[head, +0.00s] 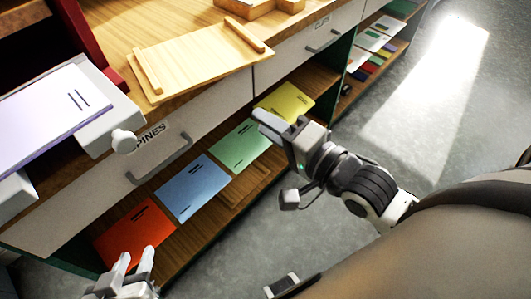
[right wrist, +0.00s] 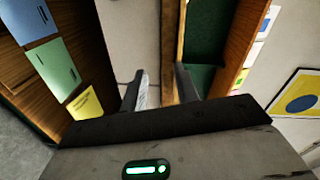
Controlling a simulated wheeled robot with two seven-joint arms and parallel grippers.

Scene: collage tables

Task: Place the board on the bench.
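A pale wooden board (head: 195,62) with two raised strips lies on the bench top (head: 110,18), close to its front edge. Neither gripper touches it. My right gripper (head: 268,122) is in front of the open shelf below the bench, near a yellow sheet. In the right wrist view its two fingers (right wrist: 160,92) stand apart with nothing held between them. My left gripper (head: 132,266) is at the bottom left, by the orange sheet, with its two fingertips apart and nothing seen between them.
A white press-like fixture with a pale lilac panel (head: 45,105) and knob (head: 124,141) stands at the left. Orange (head: 133,236), blue (head: 193,188), green (head: 240,146) and yellow (head: 285,101) sheets lie on the shelf. Drawers have handles (head: 160,160). Floor (head: 400,130) at right is clear.

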